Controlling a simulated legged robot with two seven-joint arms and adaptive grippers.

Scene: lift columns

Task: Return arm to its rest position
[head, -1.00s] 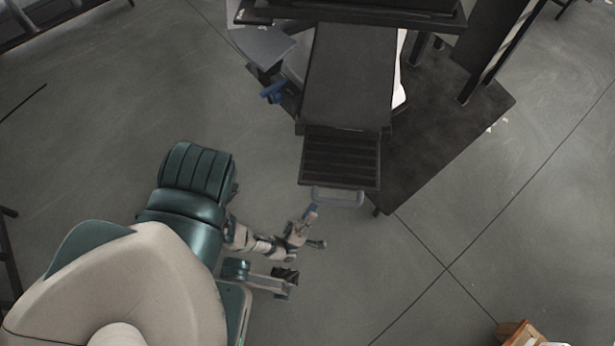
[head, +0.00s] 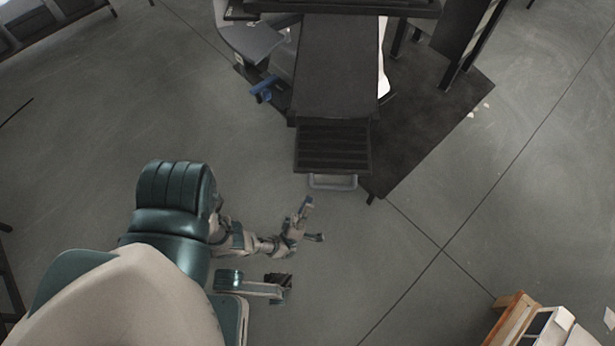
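My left gripper (head: 312,220) is in the head view, at the end of my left arm (head: 240,238), which reaches right from my body at the lower left. Its two fingers are spread apart with nothing between them. It is over bare floor, below and apart from the grey handle (head: 333,182) at the front of the black machine.
The black machine with a sloping panel (head: 335,65) and slatted step (head: 332,148) stands at the top centre on a dark base plate (head: 425,125). A blue clamp-like part (head: 264,88) sticks out at its left. Wooden boxes (head: 512,318) are at the lower right. Grey floor between is clear.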

